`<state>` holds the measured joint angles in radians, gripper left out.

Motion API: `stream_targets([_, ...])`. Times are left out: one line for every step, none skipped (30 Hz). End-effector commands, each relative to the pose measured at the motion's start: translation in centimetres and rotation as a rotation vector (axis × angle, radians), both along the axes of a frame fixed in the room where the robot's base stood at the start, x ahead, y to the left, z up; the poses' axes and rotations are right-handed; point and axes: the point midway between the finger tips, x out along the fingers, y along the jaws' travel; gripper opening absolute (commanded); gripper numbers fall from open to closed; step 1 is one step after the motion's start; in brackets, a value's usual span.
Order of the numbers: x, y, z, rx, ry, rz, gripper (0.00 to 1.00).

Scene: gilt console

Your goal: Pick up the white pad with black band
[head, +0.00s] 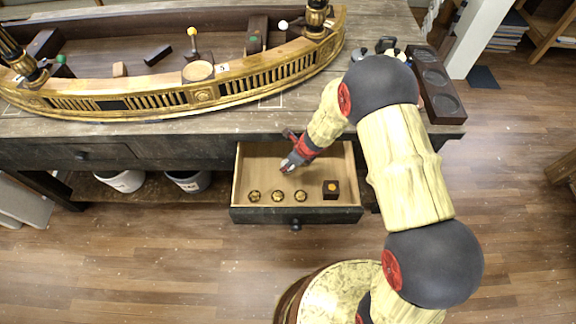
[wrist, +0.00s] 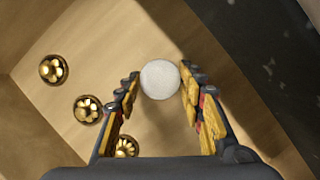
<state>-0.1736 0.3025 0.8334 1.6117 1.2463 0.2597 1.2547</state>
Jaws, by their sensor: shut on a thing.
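The white pad (wrist: 160,79) shows in the wrist view as a pale round disc between the tips of my gripper's fingers. I see no black band on it from this angle. My gripper (wrist: 160,88) is shut on the pad, with a finger at each side of it. In the head view my gripper (head: 287,165) reaches down into the open drawer (head: 262,157); the pad is too small and covered there to make out clearly. I cannot tell whether the pad touches the drawer floor.
The drawer walls are close around my gripper. Above stands the console top with a curved gilt frame (head: 205,95) and a dark tray (head: 436,85).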

Motion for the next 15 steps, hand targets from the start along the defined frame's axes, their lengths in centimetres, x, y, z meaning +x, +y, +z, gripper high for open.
stream_targets([0.0, 0.0, 0.0, 0.000, 0.000, 0.000, 0.22])
stream_targets([0.0, 0.0, 0.0, 0.000, 0.000, 0.000, 0.22])
stream_targets([0.0, 0.0, 0.0, 0.000, 0.000, 0.000, 0.22])
stream_targets([0.0, 0.0, 0.1, 0.000, 0.000, 0.000, 0.22])
stream_targets([0.0, 0.0, 0.2, 0.000, 0.000, 0.000, 0.22])
stream_targets([0.0, 0.0, 0.3, 0.000, 0.000, 0.000, 0.22])
stream_targets([0.0, 0.0, 0.5, 0.000, 0.000, 0.000, 0.22])
stream_targets([0.0, 0.0, 0.7, 0.000, 0.000, 0.000, 0.22])
stream_targets([0.0, 0.0, 1.0, 0.000, 0.000, 0.000, 0.22])
stream_targets([0.0, 0.0, 1.3, 0.000, 0.000, 0.000, 0.22])
stream_targets([0.0, 0.0, 1.6, 0.000, 0.000, 0.000, 0.22])
stream_targets([0.0, 0.0, 2.2, 0.000, 0.000, 0.001, 0.22])
stream_targets([0.1, 0.0, 2.7, 0.000, -0.002, 0.001, 0.22])
stream_targets([0.1, 0.0, 3.1, 0.000, -0.002, 0.001, 0.22])
stream_targets([0.0, -0.1, 3.8, 0.001, -0.001, 0.000, 0.22])
